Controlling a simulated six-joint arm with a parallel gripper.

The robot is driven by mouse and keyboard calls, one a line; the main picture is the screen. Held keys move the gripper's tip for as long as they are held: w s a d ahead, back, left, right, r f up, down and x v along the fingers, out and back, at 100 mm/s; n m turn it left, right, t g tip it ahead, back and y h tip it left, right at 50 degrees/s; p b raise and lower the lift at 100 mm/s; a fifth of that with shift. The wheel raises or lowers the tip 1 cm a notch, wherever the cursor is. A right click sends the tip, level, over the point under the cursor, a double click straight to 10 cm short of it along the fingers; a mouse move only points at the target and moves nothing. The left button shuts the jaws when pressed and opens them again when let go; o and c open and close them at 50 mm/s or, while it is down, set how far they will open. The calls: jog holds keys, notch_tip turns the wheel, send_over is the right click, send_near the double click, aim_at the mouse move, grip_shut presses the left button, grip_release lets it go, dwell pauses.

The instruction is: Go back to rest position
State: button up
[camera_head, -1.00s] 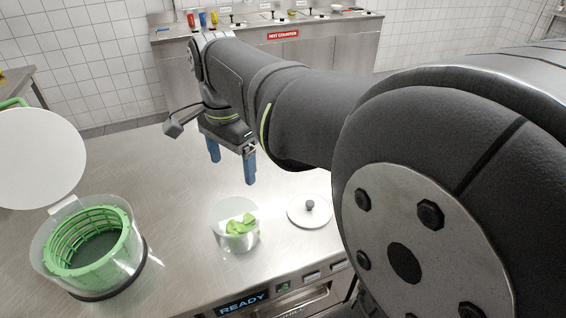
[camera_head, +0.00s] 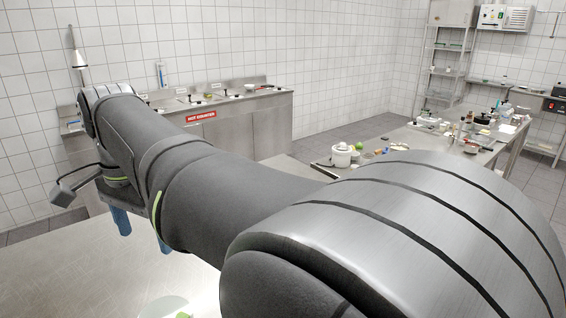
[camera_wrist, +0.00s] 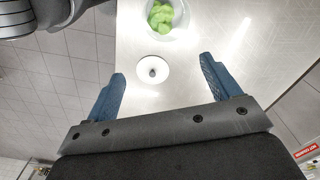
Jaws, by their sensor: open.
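My gripper (camera_head: 143,232) is in the left part of the head view, above the steel worktop (camera_head: 70,270), its blue fingers partly hidden by my arm. In the wrist view my gripper (camera_wrist: 162,85) is open, with nothing between its blue fingers. Below it on the worktop lie a round white lid (camera_wrist: 142,73) with a dark knob and, beyond that, a clear container with green pieces (camera_wrist: 163,16) in it. The gripper is apart from both. In the head view only part of the clear container (camera_head: 165,306) shows at the bottom edge.
A steel hot counter (camera_head: 235,128) with a red sign stands along the back wall. A second table with a white pot (camera_head: 341,156), bottles and small items is at the right. Shelving (camera_head: 445,70) stands behind it. The air around the gripper is clear.

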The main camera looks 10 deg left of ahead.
notch_tip(320, 180, down, 15)
dwell(0.7)
